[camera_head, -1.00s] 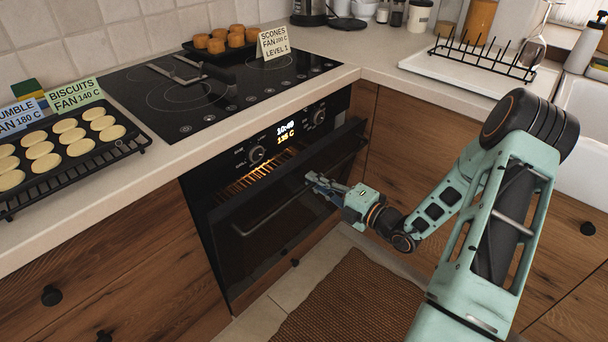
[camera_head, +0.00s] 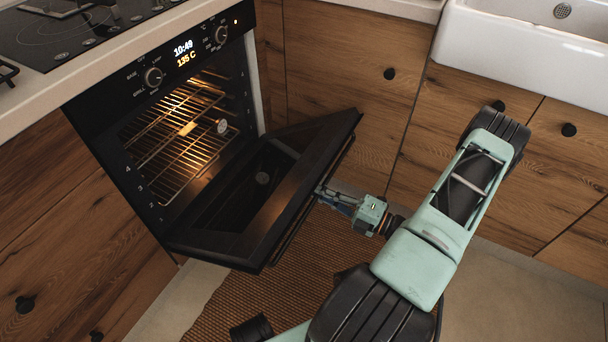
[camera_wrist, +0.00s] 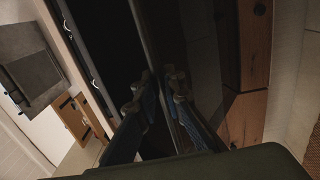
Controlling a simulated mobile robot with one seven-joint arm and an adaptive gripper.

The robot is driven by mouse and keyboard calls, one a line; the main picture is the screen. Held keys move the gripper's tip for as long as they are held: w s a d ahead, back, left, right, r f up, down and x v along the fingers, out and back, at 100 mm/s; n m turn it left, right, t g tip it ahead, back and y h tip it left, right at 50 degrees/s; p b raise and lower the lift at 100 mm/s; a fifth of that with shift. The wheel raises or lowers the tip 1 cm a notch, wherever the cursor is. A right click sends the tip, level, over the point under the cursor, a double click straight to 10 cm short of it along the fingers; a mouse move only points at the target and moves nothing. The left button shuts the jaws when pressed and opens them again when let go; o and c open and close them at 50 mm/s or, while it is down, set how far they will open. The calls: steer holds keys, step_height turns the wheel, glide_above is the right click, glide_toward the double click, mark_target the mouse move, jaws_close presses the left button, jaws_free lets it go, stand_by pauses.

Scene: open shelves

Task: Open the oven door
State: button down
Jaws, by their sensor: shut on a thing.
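The oven (camera_head: 75,112) is built into the counter at the left in the head view, with a lit cavity and a display reading 10:49 and 135 C. Its black door (camera_head: 262,205) is tilted well down and outward, partway open. The handle (camera_head: 310,205) runs along the door's outer face near its top edge. My gripper (camera_head: 322,193) is shut on the handle toward its right end. In the wrist view my gripper (camera_wrist: 158,88) has its two fingers at the door's dark edge; the exact contact is dim there.
Wire racks (camera_head: 180,140) sit inside the oven. Wooden cabinets (camera_head: 345,90) with black knobs stand to the right, below a white sink (camera_head: 530,50). A brown woven mat (camera_head: 225,300) lies on the floor under the door. The hob (camera_head: 70,35) is on the counter above.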

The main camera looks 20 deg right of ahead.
step_height(320, 180, down, 6)
steer(key=s+d+b, duration=0.1)
steer(key=s, duration=0.1)
steer(key=shift+d+r, duration=0.2)
steer(key=shift+r, duration=0.05)
steer(key=c, duration=2)
jaws_free()
steer(key=shift+c, duration=0.2)
steer(key=v, duration=0.8)
steer(key=shift+d, duration=0.1)
